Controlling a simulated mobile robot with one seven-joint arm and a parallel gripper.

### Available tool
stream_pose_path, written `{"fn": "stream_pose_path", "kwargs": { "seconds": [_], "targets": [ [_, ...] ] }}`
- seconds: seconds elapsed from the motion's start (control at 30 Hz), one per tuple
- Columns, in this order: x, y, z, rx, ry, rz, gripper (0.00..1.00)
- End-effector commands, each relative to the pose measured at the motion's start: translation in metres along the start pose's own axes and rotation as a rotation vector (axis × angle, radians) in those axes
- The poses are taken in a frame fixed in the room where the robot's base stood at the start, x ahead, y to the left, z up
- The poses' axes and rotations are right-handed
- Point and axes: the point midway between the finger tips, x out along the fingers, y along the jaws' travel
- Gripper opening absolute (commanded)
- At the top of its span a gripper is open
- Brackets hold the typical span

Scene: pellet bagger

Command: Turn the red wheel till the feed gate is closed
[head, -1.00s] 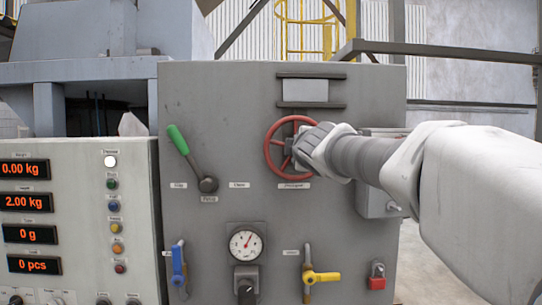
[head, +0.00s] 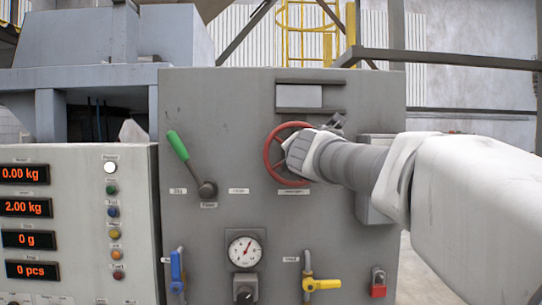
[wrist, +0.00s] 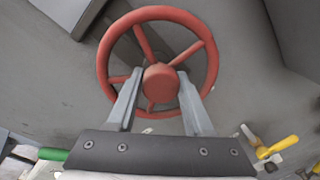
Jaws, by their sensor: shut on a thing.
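The red wheel (head: 271,160) is on the front of the grey cabinet, with its right part hidden behind my gripper (head: 297,154) in the head view. In the wrist view the red wheel (wrist: 104,62) shows its whole rim, several spokes and a round hub. The two fingers of my gripper (wrist: 160,86) reach over the lower rim and lie on either side of the hub, shut on it. Above the wheel, a pale plate (head: 299,96) sits between two dark rails, towards their left end. I cannot tell whether this plate is the feed gate.
A green-handled lever (head: 177,145) is left of the wheel. A grey box (head: 374,209) juts out right of the wheel, behind my arm.

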Motion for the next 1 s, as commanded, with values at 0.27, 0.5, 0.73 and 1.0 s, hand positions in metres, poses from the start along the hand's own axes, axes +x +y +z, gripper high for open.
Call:
{"fn": "stream_pose_path", "kwargs": {
  "seconds": [0.27, 0.5, 0.73, 1.0],
  "targets": [
    [0.0011, -0.0039, -0.0016, -0.076, -0.004, -0.009, 0.00],
    [0.0012, -0.0041, -0.0016, -0.092, -0.005, -0.010, 0.00],
    [0.0012, -0.0042, -0.0016, -0.092, -0.005, -0.010, 0.00],
    [0.0007, -0.0024, -0.0008, -0.090, -0.006, -0.006, 0.80]
  ]
}}
